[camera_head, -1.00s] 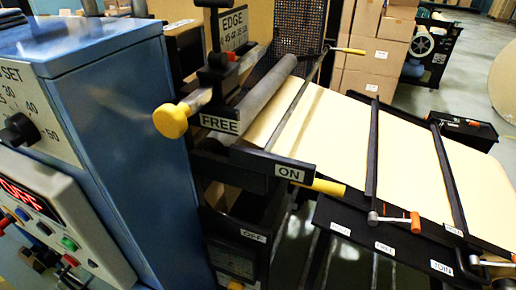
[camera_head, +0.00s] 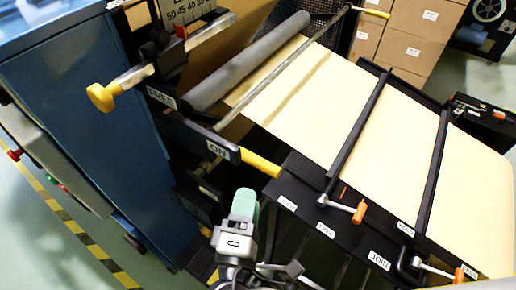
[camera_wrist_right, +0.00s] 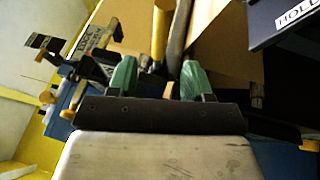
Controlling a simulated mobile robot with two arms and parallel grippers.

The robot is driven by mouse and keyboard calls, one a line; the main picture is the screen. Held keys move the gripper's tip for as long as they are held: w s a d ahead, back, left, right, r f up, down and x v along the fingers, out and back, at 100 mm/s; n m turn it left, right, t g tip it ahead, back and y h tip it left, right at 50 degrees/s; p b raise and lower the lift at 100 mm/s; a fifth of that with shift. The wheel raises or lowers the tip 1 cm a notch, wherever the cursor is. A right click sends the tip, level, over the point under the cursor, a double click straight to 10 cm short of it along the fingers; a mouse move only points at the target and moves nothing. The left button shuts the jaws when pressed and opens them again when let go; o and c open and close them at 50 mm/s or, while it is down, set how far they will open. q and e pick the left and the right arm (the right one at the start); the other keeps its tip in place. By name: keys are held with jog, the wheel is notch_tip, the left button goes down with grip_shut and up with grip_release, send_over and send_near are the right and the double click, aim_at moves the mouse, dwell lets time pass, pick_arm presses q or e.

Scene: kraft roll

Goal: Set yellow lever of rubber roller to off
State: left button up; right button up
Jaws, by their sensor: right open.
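The yellow lever (camera_head: 260,164) sticks out at the end of the black bar beside the ON label (camera_head: 217,149), on the near side of the machine. The grey rubber roller (camera_head: 250,62) lies behind it across the tan paper. My right gripper (camera_head: 243,204) is below the lever and apart from it, with green fingertips. In the right wrist view my gripper (camera_wrist_right: 159,80) is open and empty. A yellow bar, likely the lever (camera_wrist_right: 158,35), appears ahead between its fingers. The OFF label is not visible now. My left gripper is not in view.
A yellow knob (camera_head: 103,97) sticks out left by the FREE label (camera_head: 161,97). A blue cabinet (camera_head: 90,110) stands at the left. A black frame with an orange-handled crank (camera_head: 357,211) lies to the right. Cardboard boxes (camera_head: 408,55) stand behind.

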aim_at(258, 163)
jog(key=x, duration=0.1)
jog(key=p+x, duration=0.1)
jog(key=x, duration=0.1)
jog(key=p+x, duration=0.1)
jog(key=x, duration=0.1)
jog(key=shift+d+r, duration=0.2)
jog(key=shift+r, duration=0.1)
jog(key=shift+f+p+x, duration=0.2)
jog(key=shift+p+x, duration=0.2)
jog(key=shift+x, duration=0.6)
jog(key=shift+f+p+x, duration=0.15)
jog(key=shift+p+x, duration=0.25)
jog(key=shift+x, duration=0.55)
jog(key=shift+w, duration=0.1)
jog(key=shift+c, duration=0.5)
jog(key=c, duration=0.5)
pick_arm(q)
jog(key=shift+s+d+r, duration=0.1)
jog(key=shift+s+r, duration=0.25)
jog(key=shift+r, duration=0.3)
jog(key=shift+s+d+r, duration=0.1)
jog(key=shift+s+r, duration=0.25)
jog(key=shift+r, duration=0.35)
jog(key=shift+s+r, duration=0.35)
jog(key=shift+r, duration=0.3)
pick_arm(e)
grip_shut()
